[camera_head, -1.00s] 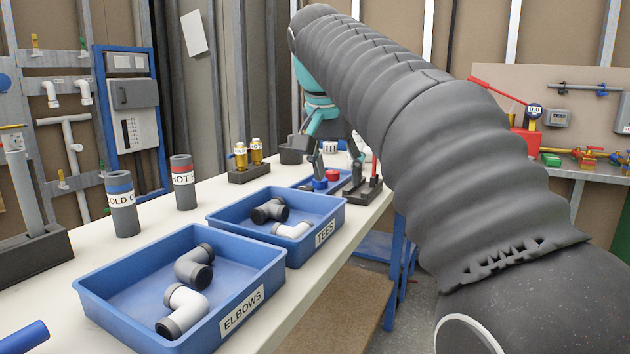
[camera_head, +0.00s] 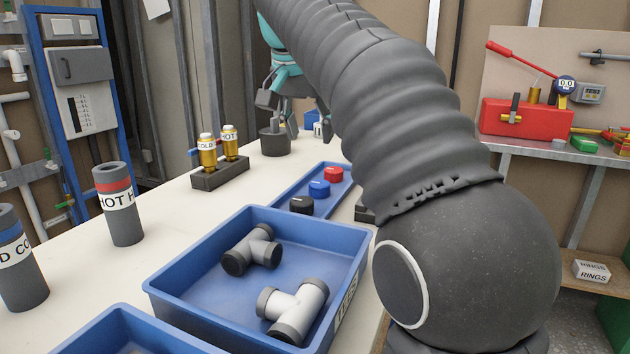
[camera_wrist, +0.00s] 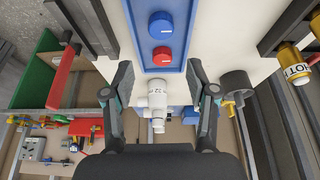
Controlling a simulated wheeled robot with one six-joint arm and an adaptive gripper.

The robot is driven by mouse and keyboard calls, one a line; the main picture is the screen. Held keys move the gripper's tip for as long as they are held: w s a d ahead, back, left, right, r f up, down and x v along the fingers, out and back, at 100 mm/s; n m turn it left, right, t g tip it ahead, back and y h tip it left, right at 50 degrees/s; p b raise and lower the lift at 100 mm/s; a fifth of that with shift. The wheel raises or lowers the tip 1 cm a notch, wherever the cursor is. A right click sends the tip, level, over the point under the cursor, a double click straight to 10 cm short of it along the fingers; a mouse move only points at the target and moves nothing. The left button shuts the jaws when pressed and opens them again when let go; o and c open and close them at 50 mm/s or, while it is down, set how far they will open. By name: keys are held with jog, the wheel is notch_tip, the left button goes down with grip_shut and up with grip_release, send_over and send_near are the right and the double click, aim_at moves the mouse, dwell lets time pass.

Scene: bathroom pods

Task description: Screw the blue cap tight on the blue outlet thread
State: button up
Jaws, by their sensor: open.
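The blue cap (camera_head: 319,188) lies in a narrow blue tray, between a black cap (camera_head: 301,204) and a red cap (camera_head: 333,174). In the wrist view the blue cap (camera_wrist: 161,24) is at the top centre, with the red cap (camera_wrist: 161,55) below it. My gripper (camera_wrist: 160,84) is open and empty, its fingers spread wide apart. In the head view my gripper (camera_head: 291,112) hangs above the far end of the bench, beyond the caps and partly behind my arm. A white fitting (camera_wrist: 157,98) shows between the fingers, farther off. I cannot make out the blue outlet thread.
A blue bin (camera_head: 190,272) with tee fittings stands before the cap tray (camera_head: 268,216). The brass COLD and HOT valves (camera_head: 206,153), a dark cup (camera_head: 275,140) and the HOT pipe (camera_head: 118,205) stand left of it. A red toolbox (camera_head: 520,118) is on the right-hand bench.

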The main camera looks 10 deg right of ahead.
aim_at(319, 183)
jog(key=b+x, duration=0.2)
jog(key=x, duration=1.1)
jog(key=shift+w, duration=0.1)
jog(key=c, duration=0.8)
